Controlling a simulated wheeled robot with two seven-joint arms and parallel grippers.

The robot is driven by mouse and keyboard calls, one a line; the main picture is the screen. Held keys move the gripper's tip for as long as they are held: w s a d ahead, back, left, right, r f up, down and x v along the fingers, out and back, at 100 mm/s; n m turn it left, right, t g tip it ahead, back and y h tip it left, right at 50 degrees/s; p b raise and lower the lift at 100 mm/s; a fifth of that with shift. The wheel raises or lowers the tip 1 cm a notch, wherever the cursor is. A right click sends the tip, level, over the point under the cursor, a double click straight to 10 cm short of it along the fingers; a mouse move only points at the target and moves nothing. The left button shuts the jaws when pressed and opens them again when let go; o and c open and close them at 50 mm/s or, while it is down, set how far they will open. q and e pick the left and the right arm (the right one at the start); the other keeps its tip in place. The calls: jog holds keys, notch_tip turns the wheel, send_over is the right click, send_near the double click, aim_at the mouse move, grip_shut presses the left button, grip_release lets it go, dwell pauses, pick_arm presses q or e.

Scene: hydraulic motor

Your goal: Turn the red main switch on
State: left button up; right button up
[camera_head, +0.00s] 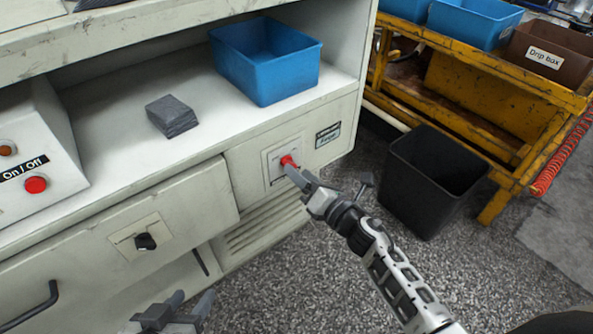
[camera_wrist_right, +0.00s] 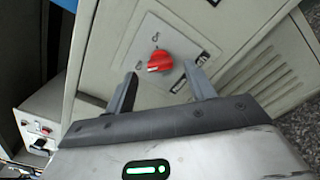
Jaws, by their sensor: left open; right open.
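The red main switch (camera_head: 288,161) is a red knob on a light square plate on the front of the grey cabinet. In the right wrist view the red knob (camera_wrist_right: 160,61) sits on its plate (camera_wrist_right: 150,45), ahead of and between the open fingers. My right gripper (camera_head: 298,176) is at the switch and hides part of its plate; it is open in the wrist view (camera_wrist_right: 160,92), with nothing between the fingers. Whether a finger touches the knob I cannot tell. My left gripper (camera_head: 190,302) is open and empty, low in front of the cabinet.
A black knob (camera_head: 145,242) and a control box with a red On/Off button (camera_head: 36,184) are to the left. A blue bin (camera_head: 266,62) and grey pads (camera_head: 171,116) lie on the shelf. A black waste bin (camera_head: 408,200) stands right, beside a yellow rack (camera_head: 478,110).

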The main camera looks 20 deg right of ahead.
pick_arm(q)
jog(key=shift+w+d+r, duration=0.1)
jog(key=shift+w+r, duration=0.05)
jog(key=shift+r, duration=0.15)
pick_arm(e)
jog(key=shift+x, duration=1.2)
jog(key=c, duration=1)
pick_arm(q)
jog(key=shift+s+f, duration=0.15)
jog(key=shift+s, duration=0.05)
